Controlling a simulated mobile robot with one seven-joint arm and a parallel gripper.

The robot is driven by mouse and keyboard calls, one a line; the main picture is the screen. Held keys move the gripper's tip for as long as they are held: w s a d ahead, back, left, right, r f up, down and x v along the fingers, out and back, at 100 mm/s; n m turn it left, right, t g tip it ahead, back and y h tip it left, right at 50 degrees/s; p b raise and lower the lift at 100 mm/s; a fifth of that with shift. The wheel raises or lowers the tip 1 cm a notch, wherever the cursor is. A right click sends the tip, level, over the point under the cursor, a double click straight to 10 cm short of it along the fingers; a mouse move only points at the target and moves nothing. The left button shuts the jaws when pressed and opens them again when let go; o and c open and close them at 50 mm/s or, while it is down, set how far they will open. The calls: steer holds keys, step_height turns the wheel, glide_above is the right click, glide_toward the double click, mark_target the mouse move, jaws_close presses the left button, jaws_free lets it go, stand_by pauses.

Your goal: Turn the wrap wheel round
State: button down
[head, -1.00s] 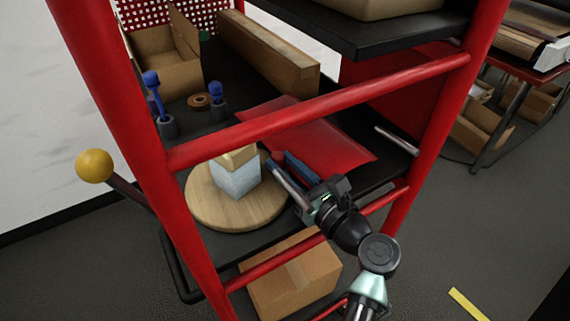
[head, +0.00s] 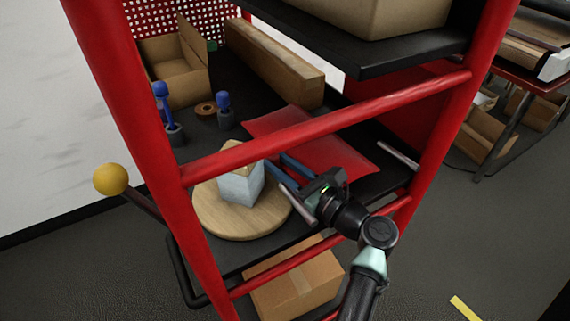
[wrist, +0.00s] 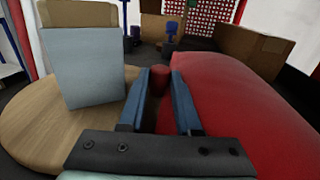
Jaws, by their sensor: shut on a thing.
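The wrap wheel (head: 215,218) is a round, flat wooden disc on the rack's lower shelf, at the left in the wrist view (wrist: 35,145). A pale grey block (head: 240,188) with a tan top stands upright on it; it also shows in the wrist view (wrist: 86,66). My gripper (head: 274,160) reaches in from the right, at the disc's far right side. In the wrist view its blue fingers (wrist: 161,76) are closed on a short dark red peg (wrist: 158,82). The foot of the peg is hidden.
A red cushion-like packet (head: 315,142) lies right of my gripper, very close in the wrist view. A red rack bar (head: 330,125) crosses in front of the shelf. Blue-topped bottles (head: 223,104) and an open carton (head: 170,72) stand behind. A yellow ball knob (head: 110,179) sticks out left.

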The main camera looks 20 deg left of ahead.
steer(key=shift+w+a+r+t+p, duration=0.1)
steer(key=shift+w+r+t+p, duration=0.05)
steer(key=shift+w+p, duration=0.15)
steer(key=shift+w+a+r+t+p, duration=0.1)
steer(key=shift+w+r+t+p, duration=0.05)
steer(key=shift+w, duration=0.25)
steer(key=shift+w+a+r, duration=0.1)
steer(key=shift+w+a, duration=0.1)
stand_by(0.4)
steer(key=c, duration=1)
jaws_free()
steer(key=o, duration=0.4)
steer(key=shift+w+f, duration=0.2)
steer(key=shift+w, duration=0.05)
steer(key=shift+s+a, duration=0.1)
steer(key=shift+s+f, duration=0.1)
steer(key=shift+s, duration=0.1)
steer(key=p+v, duration=0.1)
steer(key=v, duration=1.1)
steer(key=shift+s+d, duration=0.15)
steer(key=shift+d, duration=0.15)
